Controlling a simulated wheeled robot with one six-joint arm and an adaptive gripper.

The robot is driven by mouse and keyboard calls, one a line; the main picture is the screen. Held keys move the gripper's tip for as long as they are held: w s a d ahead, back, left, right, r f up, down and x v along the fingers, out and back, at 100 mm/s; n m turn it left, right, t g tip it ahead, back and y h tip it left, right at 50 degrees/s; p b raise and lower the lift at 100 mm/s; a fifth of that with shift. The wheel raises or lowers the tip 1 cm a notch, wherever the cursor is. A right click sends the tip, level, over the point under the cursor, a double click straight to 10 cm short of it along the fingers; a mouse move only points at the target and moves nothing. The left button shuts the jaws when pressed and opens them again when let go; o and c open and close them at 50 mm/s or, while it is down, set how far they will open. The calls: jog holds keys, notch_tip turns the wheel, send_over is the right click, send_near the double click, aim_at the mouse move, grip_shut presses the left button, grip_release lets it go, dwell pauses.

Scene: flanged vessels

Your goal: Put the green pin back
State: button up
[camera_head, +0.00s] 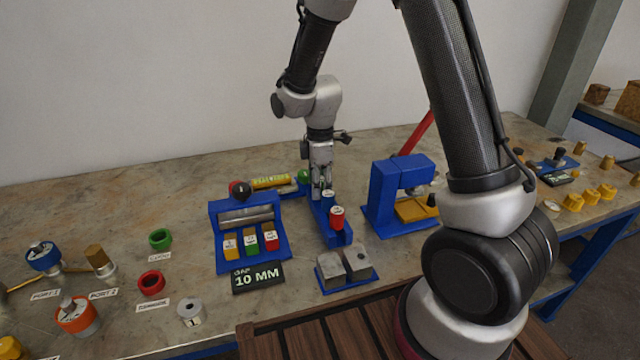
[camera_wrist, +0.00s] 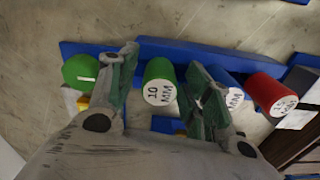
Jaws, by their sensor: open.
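A green pin (camera_wrist: 158,82) marked "10 MM" stands between the spread fingers of my gripper (camera_wrist: 160,100) in the wrist view. It is in line with a blue pin (camera_wrist: 232,92) and a red pin (camera_wrist: 275,95) along a blue rack (camera_wrist: 190,50). Gaps show between the green pin and both fingers. I cannot tell how deep it sits. In the head view my gripper (camera_head: 321,185) is low over the far end of the blue rack (camera_head: 335,241) and mostly hides the green pin. The blue pin (camera_head: 328,195) and red pin (camera_head: 337,217) stand nearer.
A yellow-bodied tool with a green end (camera_head: 303,176) lies just left of my gripper. A blue fixture (camera_head: 225,208) with a grey roller is further left. A blue C-shaped frame (camera_head: 382,190) stands close on the right. Grey blocks (camera_head: 345,263) sit in front.

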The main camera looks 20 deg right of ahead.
notch_tip(320, 180, up, 12)
jog(key=s+d+r+m+t, duration=0.2)
jog(key=s+d+r+m, duration=0.5)
jog(key=s+d+r, duration=0.25)
jog(key=s+d+r+m+t, duration=0.1)
jog(key=s+d+m, duration=0.1)
jog(key=s+m, duration=0.2)
jog(key=s+d+r+m+t, duration=0.1)
jog(key=s+m, duration=0.4)
jog(key=s, duration=0.5)
jog(key=shift+s+d+r, duration=0.3)
jog(key=shift+d+r, duration=0.25)
jog(key=shift+d, duration=0.6)
